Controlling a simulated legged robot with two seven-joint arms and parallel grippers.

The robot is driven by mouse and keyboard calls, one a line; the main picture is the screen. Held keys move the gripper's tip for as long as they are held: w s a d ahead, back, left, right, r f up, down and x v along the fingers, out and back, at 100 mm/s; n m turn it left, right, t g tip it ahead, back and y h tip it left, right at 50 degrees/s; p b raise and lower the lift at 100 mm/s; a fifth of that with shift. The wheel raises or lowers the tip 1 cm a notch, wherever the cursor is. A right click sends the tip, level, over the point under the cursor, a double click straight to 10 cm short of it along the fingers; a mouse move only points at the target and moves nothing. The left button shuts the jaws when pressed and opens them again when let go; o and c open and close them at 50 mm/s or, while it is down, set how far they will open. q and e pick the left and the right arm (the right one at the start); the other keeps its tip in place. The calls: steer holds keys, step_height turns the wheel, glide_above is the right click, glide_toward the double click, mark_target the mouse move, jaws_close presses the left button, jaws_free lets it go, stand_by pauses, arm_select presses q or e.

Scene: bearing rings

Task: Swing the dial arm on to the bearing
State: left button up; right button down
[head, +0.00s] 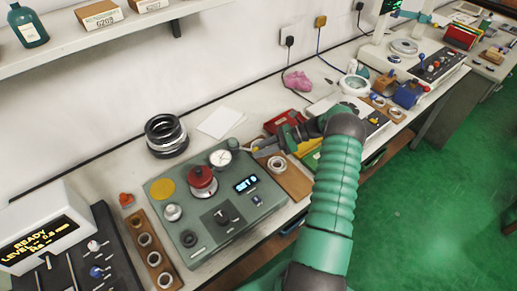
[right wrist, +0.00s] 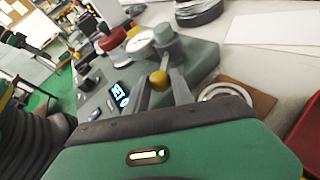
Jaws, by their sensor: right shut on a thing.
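The green tester (head: 215,222) stands on the bench and carries a red-topped spindle (head: 202,180) with a metal bearing ring (head: 203,192) around its base. The white round dial (head: 220,157) sits just behind and to the right of the red top; the right wrist view shows it (right wrist: 140,41) beside a grey-green post (right wrist: 165,42). My right gripper (head: 258,149) is at the tester's back right corner. In the right wrist view its fingers are shut on a small yellow ball knob (right wrist: 158,79) near the post. The dial arm itself is mostly hidden. My left gripper is out of view.
A stack of dark rings (head: 165,135) and white paper (head: 221,123) lie behind the tester. A brown board with a ring (head: 277,164) lies to its right, near a red case (head: 286,122). A wooden ring strip (head: 152,250) and a READY display box (head: 42,232) are at left.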

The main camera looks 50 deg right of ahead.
steer(key=shift+w+d+r, duration=0.15)
steer(key=shift+w+r, duration=0.05)
steer(key=shift+w, duration=0.05)
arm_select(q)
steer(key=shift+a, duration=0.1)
arm_select(e)
steer(key=shift+r, duration=0.1)
steer(key=c, duration=1.4)
jaws_free()
steer(key=shift+c, duration=0.2)
steer(key=shift+o, duration=1.3)
steer(key=shift+w, duration=0.1)
steer(key=shift+o, duration=0.3)
steer(key=shift+w+d+f, duration=0.1)
steer(key=shift+d+f, duration=0.1)
steer(key=shift+f, duration=0.15)
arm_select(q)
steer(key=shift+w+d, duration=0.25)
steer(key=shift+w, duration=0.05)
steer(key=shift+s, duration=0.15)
arm_select(e)
steer(key=shift+s+a+r, duration=0.1)
steer(key=shift+s, duration=0.1)
